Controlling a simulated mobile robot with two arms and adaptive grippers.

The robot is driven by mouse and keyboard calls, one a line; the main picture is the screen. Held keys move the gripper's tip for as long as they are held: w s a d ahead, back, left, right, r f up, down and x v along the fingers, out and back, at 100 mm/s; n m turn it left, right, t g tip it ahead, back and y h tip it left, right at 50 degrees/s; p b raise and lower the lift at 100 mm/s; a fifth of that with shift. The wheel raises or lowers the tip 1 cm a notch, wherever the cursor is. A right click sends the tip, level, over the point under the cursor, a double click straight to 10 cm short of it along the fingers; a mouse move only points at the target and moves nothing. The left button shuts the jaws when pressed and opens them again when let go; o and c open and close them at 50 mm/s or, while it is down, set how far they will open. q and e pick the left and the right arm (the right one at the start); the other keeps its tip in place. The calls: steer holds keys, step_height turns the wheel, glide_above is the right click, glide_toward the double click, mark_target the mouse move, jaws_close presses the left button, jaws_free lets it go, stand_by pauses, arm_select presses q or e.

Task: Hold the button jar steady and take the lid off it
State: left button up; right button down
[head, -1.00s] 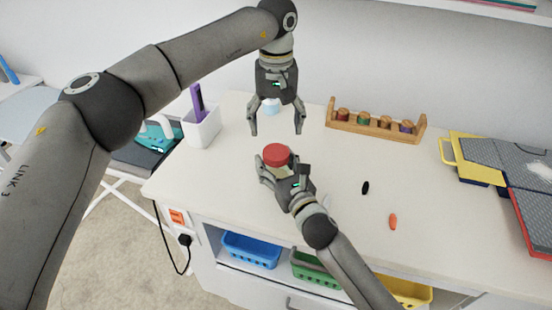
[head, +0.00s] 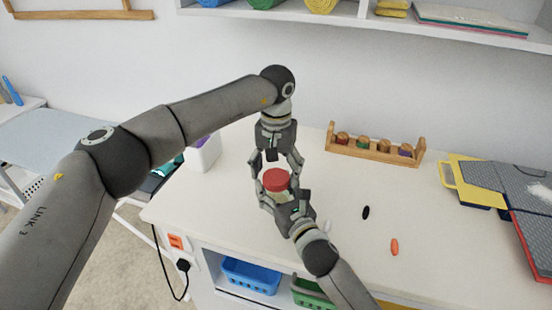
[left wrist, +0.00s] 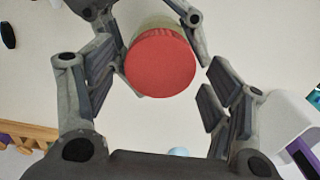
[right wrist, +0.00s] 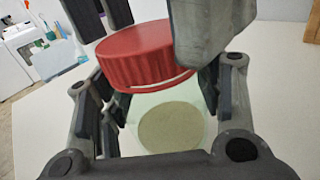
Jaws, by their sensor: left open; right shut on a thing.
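The button jar (right wrist: 160,100) is clear with a pale beige round patch on its side, and its red lid (head: 276,180) sits on top. In the right wrist view the lid (right wrist: 148,55) looks slightly tilted, with a thin pale line under its edge. My right gripper (head: 283,198) is shut on the jar's body from the front, above the table. My left gripper (head: 279,167) points down from above, open, with its fingers on either side of the lid. In the left wrist view the lid (left wrist: 160,63) lies between its fingers with gaps showing.
A wooden rack (head: 374,149) with several small colored pieces stands at the back. A black piece (head: 366,212) and an orange piece (head: 394,246) lie to the right. A white holder (head: 205,153) stands left, a yellow-and-grey case (head: 480,172) far right. A pale blue thing (left wrist: 178,152) shows behind.

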arm_select(q)
steer(key=shift+f, duration=0.4)
steer(key=shift+c, duration=0.3)
